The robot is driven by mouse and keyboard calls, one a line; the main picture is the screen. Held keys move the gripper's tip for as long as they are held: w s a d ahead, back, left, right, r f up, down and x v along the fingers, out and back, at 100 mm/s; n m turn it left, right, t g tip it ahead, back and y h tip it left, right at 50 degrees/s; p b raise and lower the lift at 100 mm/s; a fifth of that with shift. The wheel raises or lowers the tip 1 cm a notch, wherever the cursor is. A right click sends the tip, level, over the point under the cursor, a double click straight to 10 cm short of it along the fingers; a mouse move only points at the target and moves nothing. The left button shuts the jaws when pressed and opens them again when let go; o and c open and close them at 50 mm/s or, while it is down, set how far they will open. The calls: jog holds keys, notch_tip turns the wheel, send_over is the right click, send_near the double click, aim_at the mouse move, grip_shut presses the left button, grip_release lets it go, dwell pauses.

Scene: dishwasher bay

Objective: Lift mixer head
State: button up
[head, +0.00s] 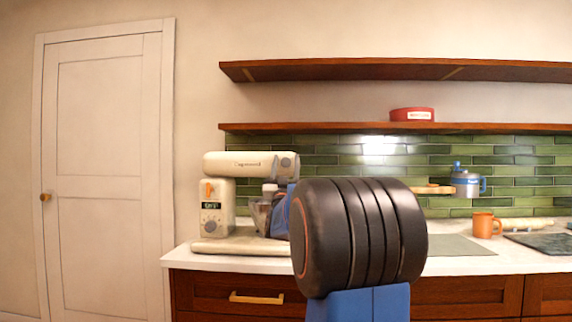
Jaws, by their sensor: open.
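A cream stand mixer stands on the left end of the counter. Its long rounded mixer head (235,164) lies about level on top of the column (215,210), which has an orange lever, a small display and a dial. A blue arm part shows beside the bowl.
The white counter (455,264) runs right from the mixer, above wooden drawers. An orange mug (486,225) and a dark hob (545,243) are at the right. Two wooden shelves (400,70) hang above; the lower one holds a red tin (412,114). A white door (100,170) is at left.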

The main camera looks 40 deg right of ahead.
jog(key=shift+c, duration=0.6)
grip_shut()
jog(key=shift+r+n+t+y, duration=0.3)
jog(key=shift+r+n, duration=0.2)
jog(key=w+a+r+n+t+y, duration=0.2)
jog(key=r+n+t+y, duration=0.1)
jog(key=r+n+y, duration=0.3)
jog(key=w+a+r+n+t+y, duration=0.25)
jog(key=r+n+y, duration=0.25)
jog(key=r+n, duration=0.25)
jog(key=w+a+r+n+g+y, duration=0.1)
jog(key=w+a+r+n+y, duration=0.2)
jog(key=w+a+r+n, duration=0.1)
jog(key=w+a+r+n+g+y, duration=0.2)
jog(key=w+a+r+n, duration=0.3)
jog(key=w, duration=0.4)
jog(key=shift+w+a+r+n+y, duration=0.3)
jog(key=shift+a+n+y, duration=0.15)
jog(key=shift+a+y, duration=0.5)
jog(key=shift+g, duration=0.25)
